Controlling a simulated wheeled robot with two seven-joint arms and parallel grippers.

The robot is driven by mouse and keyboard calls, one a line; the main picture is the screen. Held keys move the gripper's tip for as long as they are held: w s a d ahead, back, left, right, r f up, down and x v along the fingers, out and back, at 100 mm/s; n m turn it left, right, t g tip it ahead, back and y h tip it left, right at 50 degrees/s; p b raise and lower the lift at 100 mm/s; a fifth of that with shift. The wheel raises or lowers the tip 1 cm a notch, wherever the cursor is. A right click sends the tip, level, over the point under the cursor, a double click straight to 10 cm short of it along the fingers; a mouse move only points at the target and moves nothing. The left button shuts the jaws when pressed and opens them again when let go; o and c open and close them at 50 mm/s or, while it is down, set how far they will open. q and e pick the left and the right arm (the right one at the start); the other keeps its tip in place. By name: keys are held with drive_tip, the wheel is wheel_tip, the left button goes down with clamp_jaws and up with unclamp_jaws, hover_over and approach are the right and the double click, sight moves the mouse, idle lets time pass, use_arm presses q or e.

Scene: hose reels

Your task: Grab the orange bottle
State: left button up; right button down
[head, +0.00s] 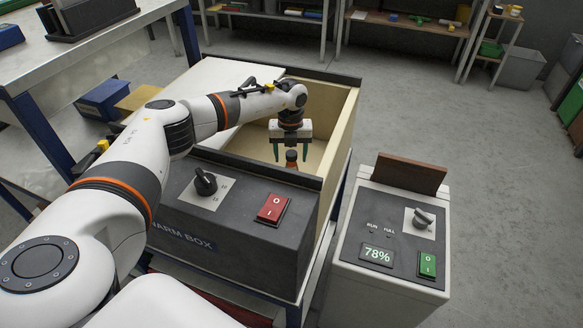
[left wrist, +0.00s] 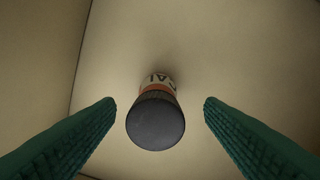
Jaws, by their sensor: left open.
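The orange bottle (head: 291,158) stands inside the open warm box (head: 341,142), near its front wall. In the left wrist view the bottle's dark round cap (left wrist: 156,121) faces the camera, with an orange band and a pale lettered label beyond it. My left gripper (head: 291,154) points down into the box over the bottle. Its green fingers are open, one on each side of the cap and apart from it, as the left wrist view (left wrist: 158,112) also shows. The bottle's lower part is hidden by the box front in the head view. My right gripper is not in view.
A grey unit (head: 390,235) reading 78% stands to the right. A metal table (head: 60,75) is at left.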

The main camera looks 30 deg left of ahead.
sight(291, 164)
use_arm(q)
wheel_tip(291, 164, down, 4)
drive_tip(key=shift+d+f+b, duration=0.1)
drive_tip(key=shift+d+b, duration=0.05)
drive_tip(key=shift+b, duration=0.2)
drive_tip(key=shift+f, duration=0.2)
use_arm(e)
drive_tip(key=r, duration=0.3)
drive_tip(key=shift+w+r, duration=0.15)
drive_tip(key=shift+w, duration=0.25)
use_arm(q)
drive_tip(key=shift+c, duration=0.3)
drive_tip(key=c, duration=1)
drive_tip(key=shift+r, duration=0.15)
